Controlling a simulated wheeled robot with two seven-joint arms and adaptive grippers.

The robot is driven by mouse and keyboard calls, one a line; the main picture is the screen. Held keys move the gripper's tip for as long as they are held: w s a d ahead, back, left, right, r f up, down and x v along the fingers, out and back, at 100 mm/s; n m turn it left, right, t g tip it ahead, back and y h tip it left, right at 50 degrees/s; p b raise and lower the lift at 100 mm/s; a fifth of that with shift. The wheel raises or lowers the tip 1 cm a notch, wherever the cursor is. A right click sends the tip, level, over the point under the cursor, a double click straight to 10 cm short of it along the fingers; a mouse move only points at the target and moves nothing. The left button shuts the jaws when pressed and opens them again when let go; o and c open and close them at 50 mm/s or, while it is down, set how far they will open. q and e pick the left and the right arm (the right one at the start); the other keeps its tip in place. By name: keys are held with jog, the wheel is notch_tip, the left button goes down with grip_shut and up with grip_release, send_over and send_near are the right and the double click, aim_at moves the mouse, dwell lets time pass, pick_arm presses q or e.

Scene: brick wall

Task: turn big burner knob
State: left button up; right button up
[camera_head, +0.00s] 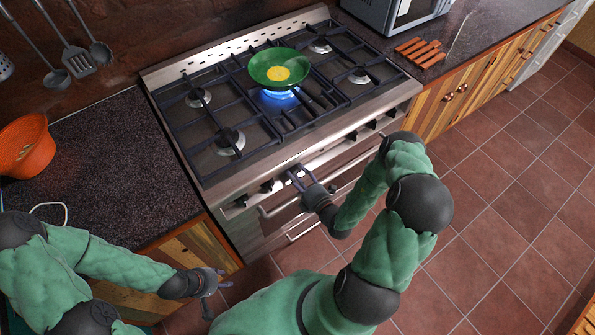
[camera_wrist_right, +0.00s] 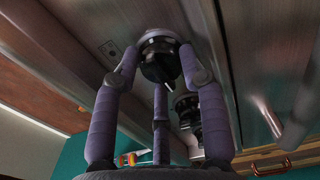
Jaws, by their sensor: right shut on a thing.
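The big burner knob (camera_wrist_right: 163,66) is a black knob on a pale round base on the stove's front panel. In the right wrist view the fingertips of my right gripper (camera_wrist_right: 156,62) are closed around it. In the head view my right gripper (camera_head: 299,176) is at the stove front and mostly covers this knob. A blue flame (camera_head: 279,94) burns under a green pan (camera_head: 262,68) with a yellow egg on the middle burner. My left gripper (camera_head: 215,291) is low at the left, in front of the cabinet, with its fingers apart and empty.
Other knobs (camera_head: 267,186) line the panel on both sides. An oven handle bar runs below the panel, close to my right gripper. An orange colander (camera_head: 25,146) stands on the left counter. A wooden trivet (camera_head: 421,52) and a microwave (camera_head: 394,12) are on the right counter.

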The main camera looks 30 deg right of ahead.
jog(key=m+p, duration=0.1)
jog(key=m, duration=0.1)
jog(key=m+p, duration=0.1)
jog(key=m, duration=0.1)
jog(key=shift+w+d+r+m, duration=0.1)
jog(key=shift+d+m, duration=0.2)
jog(key=shift+d, duration=0.05)
jog(key=m+p, duration=0.1)
jog(key=m, duration=0.2)
jog(key=m+p, duration=0.1)
jog(key=m, duration=0.2)
jog(key=m+p, duration=0.1)
jog(key=m, duration=0.3)
jog(key=shift+a+f, duration=0.2)
jog(key=shift+f, duration=0.1)
jog(key=m, duration=0.4)
jog(key=shift+a+f+p, duration=0.15)
jog(key=shift+a+p, duration=0.05)
jog(key=shift+p, duration=0.1)
jog(key=shift+s+m, duration=0.2)
jog(key=shift+m, duration=0.1)
jog(key=shift+a, duration=0.1)
jog(key=o, duration=0.9)
jog(key=shift+o, duration=1.1)
jog(key=shift+w+f, duration=0.1)
